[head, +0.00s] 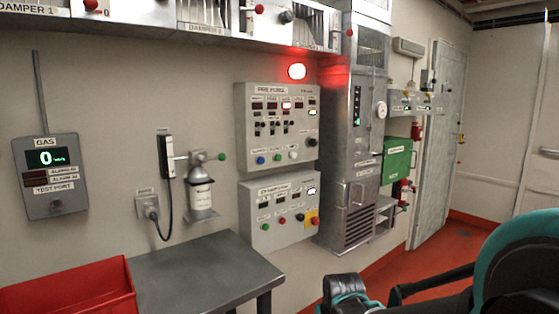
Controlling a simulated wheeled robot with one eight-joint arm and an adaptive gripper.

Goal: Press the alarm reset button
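The fire panel (277,125) is a grey box on the wall with small displays, one lit red. Along its lower edge are a blue button (262,160), a green button (277,157) and a white button (293,154). Their labels are too small to read, so I cannot tell which one is the alarm reset. A black knob (311,142) sits at the right. Teal and black parts of my arm show at the lower right, well short of the panel. I cannot make out gripper fingers.
A red alarm lamp (297,71) glows above the panel. A second control box (281,210) with buttons hangs below. A grey table (205,270) with a red bin (70,290) stands in front of the wall. A tall metal cabinet (345,190) is to the right.

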